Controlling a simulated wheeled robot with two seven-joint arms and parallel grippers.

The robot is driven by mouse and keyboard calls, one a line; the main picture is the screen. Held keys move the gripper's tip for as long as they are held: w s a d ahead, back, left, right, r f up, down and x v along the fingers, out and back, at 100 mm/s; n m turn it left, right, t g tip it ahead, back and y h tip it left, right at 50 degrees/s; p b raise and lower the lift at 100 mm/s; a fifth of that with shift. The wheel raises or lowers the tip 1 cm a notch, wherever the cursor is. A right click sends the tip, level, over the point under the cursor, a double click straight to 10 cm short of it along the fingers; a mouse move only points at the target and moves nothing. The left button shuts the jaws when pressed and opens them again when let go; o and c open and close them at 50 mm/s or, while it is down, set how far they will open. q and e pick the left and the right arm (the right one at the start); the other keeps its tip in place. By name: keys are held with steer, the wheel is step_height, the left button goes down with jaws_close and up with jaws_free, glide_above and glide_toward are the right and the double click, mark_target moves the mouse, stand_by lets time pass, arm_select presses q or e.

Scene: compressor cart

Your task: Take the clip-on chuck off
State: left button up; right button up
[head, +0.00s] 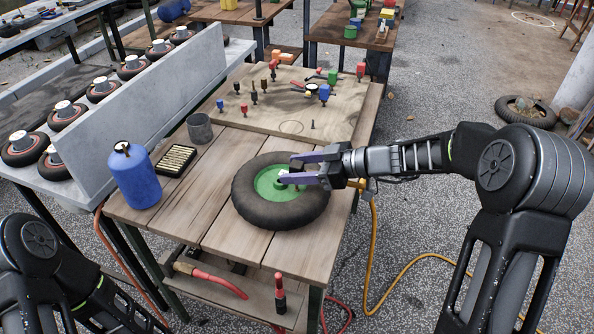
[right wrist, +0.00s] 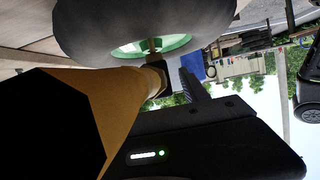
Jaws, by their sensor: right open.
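A black wheel (head: 262,214) with a green hub (head: 270,182) lies flat on the wooden cart top (head: 185,222). My right gripper (head: 281,175) is open, its two purple fingers spread over the hub from the right. In the right wrist view a brass stem (right wrist: 153,47) stands at the wheel's green hub, with a dark fitting (right wrist: 158,78) on it that looks like the clip-on chuck. A tan-yellow body (right wrist: 112,98) joins it, close to the camera. The fingers mostly hide the chuck in the head view; I cannot tell if they touch it. My left gripper is out of view.
A yellow hose (head: 371,245) hangs off the cart's right side, ending near my right wrist. A blue tank (head: 133,177), a grey cup (head: 199,128) and a black tray (head: 175,161) stand left of the wheel. A board (head: 345,108) with small fittings lies behind it.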

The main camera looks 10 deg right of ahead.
steer(key=shift+c, duration=0.2)
jaws_close()
stand_by(0.4)
